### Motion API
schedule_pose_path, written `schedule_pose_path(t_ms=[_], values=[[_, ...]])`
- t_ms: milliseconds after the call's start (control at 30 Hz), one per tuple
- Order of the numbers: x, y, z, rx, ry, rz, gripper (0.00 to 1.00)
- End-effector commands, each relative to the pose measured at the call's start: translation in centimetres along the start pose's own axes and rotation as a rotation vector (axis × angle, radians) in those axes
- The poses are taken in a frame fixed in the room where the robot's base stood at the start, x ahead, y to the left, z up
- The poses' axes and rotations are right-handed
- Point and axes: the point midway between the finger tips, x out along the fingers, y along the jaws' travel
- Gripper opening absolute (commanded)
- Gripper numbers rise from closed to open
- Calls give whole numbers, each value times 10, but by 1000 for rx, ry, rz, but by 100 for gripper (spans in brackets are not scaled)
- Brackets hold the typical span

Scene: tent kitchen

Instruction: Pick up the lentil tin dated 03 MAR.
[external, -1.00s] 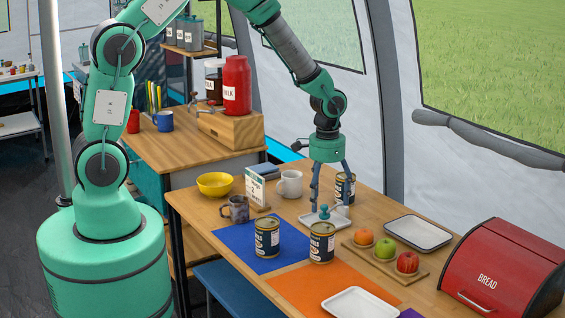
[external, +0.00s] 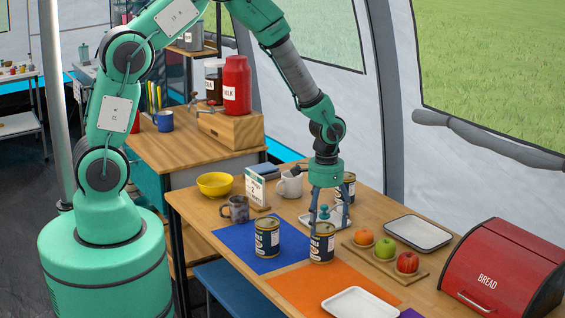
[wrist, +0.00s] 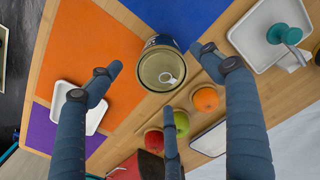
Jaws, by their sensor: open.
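A dark tin with a gold top (external: 321,245) stands upright by the orange mat's back edge. In the wrist view, its lid and pull ring (wrist: 162,70) show between the fingers. My gripper (external: 328,222) is open and empty, pointing down just above and behind this tin. Its three fingers (wrist: 155,78) are spread around the tin in the wrist view; I cannot tell whether any touches it. A similar tin (external: 267,240) stands on the blue mat to the left. A third tin (external: 350,187) stands behind my gripper, partly hidden. The dates are too small to read.
A white tray with a teal-knobbed object (external: 306,219) is behind the front tin. A fruit board (external: 376,255) with an orange and two apples is to its right. A mug (external: 236,209), a standing card (external: 256,188) and a red bread bin (external: 500,270) are also on the table.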

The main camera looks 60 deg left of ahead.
Motion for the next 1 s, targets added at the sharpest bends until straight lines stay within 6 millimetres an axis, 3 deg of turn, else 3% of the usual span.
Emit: schedule_pose_path(t_ms=[167,633,1000], values=[[13,0,0,0,1,0,79],[18,-1,0,0,0,0,79],[58,-4,2,0,0,0,79]])
